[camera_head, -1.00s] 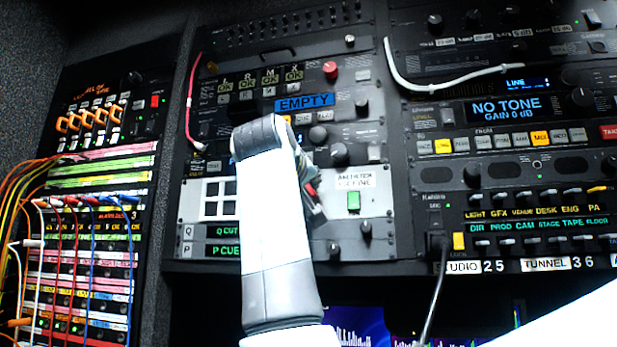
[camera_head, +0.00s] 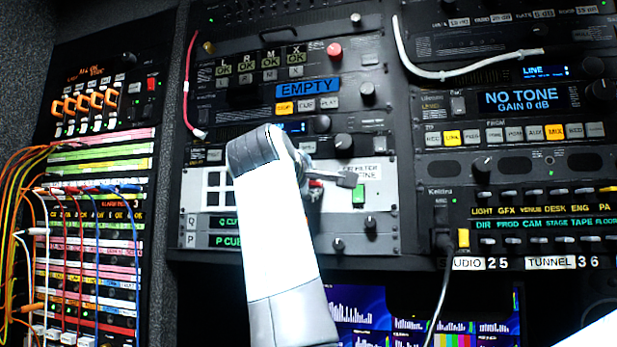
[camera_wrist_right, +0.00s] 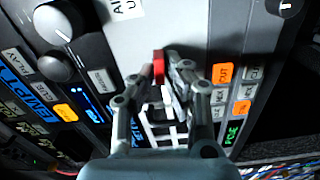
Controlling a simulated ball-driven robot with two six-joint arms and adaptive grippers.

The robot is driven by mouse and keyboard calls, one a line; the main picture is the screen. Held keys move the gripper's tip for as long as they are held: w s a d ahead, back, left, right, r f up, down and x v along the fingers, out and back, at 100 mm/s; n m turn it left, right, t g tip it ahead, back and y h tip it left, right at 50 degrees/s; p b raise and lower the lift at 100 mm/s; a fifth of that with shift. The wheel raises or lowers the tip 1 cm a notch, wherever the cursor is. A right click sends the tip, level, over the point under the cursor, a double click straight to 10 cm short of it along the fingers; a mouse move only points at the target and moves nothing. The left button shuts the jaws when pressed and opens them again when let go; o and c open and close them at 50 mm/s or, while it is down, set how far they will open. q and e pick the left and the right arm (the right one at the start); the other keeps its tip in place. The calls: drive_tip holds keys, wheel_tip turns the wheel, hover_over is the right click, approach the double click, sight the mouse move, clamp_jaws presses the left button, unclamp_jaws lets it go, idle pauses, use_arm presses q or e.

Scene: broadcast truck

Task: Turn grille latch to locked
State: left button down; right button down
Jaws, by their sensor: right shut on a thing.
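The grille latch shows as a small red handle (camera_wrist_right: 158,66) on the pale panel in the right wrist view. My right gripper (camera_wrist_right: 161,64) is closed around it, with a finger on each side. In the head view only a bit of red (camera_head: 316,184) shows beside my right gripper (camera_head: 326,182), whose dark finger points right. The white-framed grille (camera_head: 214,188) lies left of my forearm, which partly hides it. It also shows behind my fingers in the wrist view (camera_wrist_right: 168,132). The latch's exact angle is hidden. My left gripper is out of view.
Knobs (camera_head: 343,143) lie above. Patch cables (camera_head: 70,230) hang at the left, and a white cable (camera_head: 470,68) crosses at upper right.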

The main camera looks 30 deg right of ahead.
drive_tip(key=shift+f+n, duration=0.1)
drive_tip(key=shift+n, duration=0.8)
drive_tip(key=c, duration=1.4)
unclamp_jaws()
